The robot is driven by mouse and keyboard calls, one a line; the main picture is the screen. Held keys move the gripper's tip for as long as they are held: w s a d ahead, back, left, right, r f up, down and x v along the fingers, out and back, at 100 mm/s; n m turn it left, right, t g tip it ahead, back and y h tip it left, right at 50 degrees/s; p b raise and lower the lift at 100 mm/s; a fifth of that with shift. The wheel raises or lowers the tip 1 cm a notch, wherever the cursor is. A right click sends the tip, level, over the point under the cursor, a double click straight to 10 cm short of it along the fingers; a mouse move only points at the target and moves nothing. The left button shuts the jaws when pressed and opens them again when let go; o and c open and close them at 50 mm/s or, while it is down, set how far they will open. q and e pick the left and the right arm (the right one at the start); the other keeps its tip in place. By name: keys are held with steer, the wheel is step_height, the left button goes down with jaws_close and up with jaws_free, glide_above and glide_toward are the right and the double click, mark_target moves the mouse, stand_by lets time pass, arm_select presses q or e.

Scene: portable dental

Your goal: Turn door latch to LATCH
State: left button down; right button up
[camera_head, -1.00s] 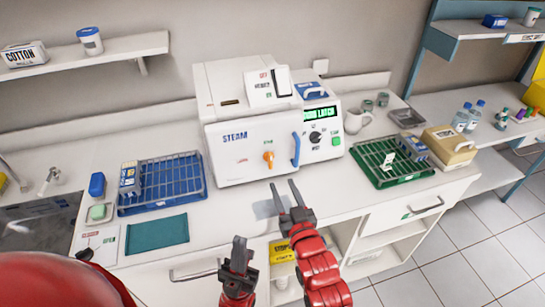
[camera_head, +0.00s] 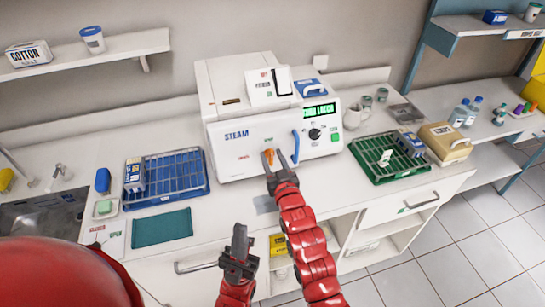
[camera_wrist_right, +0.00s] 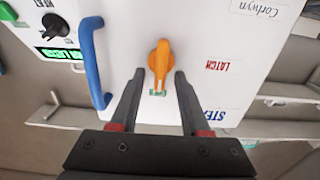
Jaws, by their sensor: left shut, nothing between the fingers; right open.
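The orange door latch (camera_head: 270,158) is on the front of the white STEAM machine (camera_head: 234,151). In the right wrist view, which is upside down, the latch (camera_wrist_right: 160,60) points at a small green label (camera_wrist_right: 158,92). The red LATCH label (camera_wrist_right: 215,66) is off to one side of it. My right gripper (camera_head: 281,154) is open in front of the door. In the wrist view its fingertips (camera_wrist_right: 160,73) lie either side of the latch; I cannot tell whether they touch it. My left gripper (camera_head: 239,240) is shut and empty, low in front of the counter.
A blue door handle (camera_head: 295,147) stands close beside the latch; in the wrist view it (camera_wrist_right: 91,62) is near one finger. A blue rack (camera_head: 180,190) is left of the machine and a green rack (camera_head: 372,172) right.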

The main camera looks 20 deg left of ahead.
jaws_close()
